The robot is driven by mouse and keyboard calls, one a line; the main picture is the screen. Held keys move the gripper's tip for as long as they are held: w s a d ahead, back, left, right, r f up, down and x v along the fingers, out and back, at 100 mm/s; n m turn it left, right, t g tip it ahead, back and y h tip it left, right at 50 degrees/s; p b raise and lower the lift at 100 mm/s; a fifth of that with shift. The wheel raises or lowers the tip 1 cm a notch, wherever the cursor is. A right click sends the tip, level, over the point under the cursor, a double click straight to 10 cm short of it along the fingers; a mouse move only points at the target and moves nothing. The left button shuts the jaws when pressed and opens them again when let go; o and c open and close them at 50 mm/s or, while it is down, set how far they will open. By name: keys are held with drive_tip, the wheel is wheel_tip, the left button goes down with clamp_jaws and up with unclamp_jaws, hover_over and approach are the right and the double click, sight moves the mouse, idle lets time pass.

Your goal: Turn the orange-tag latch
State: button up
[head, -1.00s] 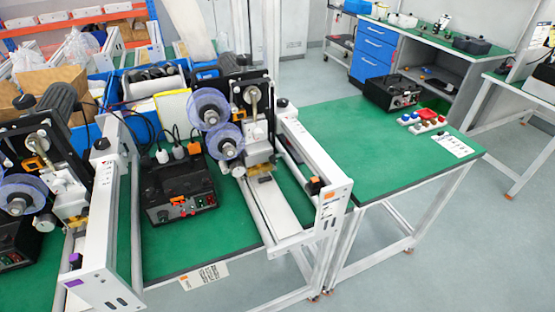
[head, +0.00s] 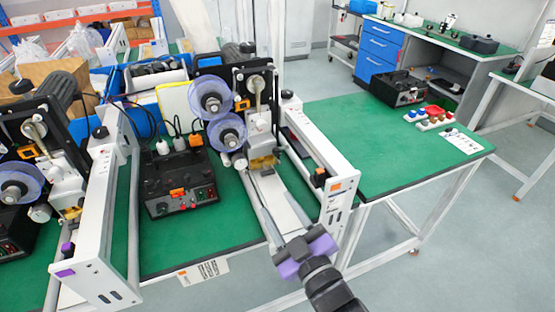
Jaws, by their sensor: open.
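The orange-tag latch (head: 320,177) is a small dark block with an orange face on the right machine's white side rail. It stands above the orange tag (head: 336,187) at the rail's near end. My gripper (head: 281,220) reaches in from the bottom, dark grey with purple parts. It is over the front of the white track, left of and nearer than the latch. It is open and apart from the latch. Its fingertips are hard to make out against the track, and whether anything lies between them cannot be told.
A similar machine to the left has a purple latch (head: 67,249) and purple tag. A black control box (head: 178,182) with an orange switch sits between the rails. Blue spools (head: 228,133) stand behind the track. The green table (head: 345,128) on the right is largely clear.

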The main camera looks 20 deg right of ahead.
drive_tip(key=w+r+g+h, duration=0.1)
drive_tip(key=w+r+h, duration=0.25)
drive_tip(key=w, duration=0.95)
drive_tip(key=n+g+h, duration=0.1)
drive_tip(key=g+h, duration=0.2)
approach(277, 154)
drive_tip(key=x, duration=0.8)
drive_tip(key=shift+w, duration=0.2)
clamp_jaws()
